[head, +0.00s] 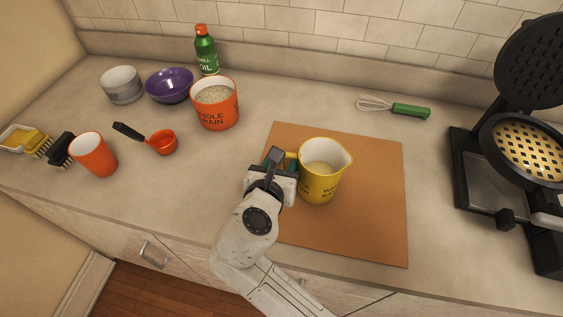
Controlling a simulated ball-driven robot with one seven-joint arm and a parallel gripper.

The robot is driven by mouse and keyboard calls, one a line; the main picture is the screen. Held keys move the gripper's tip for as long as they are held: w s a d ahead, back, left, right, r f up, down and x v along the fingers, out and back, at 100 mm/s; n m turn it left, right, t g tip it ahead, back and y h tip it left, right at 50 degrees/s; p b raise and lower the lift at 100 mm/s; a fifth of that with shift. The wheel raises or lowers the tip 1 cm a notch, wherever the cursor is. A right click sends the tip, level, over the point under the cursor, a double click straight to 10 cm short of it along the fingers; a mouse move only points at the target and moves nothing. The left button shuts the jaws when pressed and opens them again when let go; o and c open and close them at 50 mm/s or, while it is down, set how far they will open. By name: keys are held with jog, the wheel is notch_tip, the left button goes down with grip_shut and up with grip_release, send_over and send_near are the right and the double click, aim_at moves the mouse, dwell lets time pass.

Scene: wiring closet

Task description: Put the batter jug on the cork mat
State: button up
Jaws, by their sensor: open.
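The yellow batter jug (321,183) stands upright on the cork mat (375,225) in the head view, left of the mat's middle, with pale batter inside. The mat is a flat tan-brown rectangle on the counter. My gripper (283,163) is open at the jug's left side, by its handle. My gripper hides most of the handle, so I cannot tell whether the fingers touch it.
An open waffle iron (486,160) stands at the right. A green-handled whisk (393,107) lies behind the mat. An orange canister (215,108), purple bowl (170,87), green oil bottle (206,52), red scoop (163,143) and orange cup (94,156) stand left. The mat's right part is clear.

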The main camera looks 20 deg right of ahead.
jog(key=v, duration=1.2)
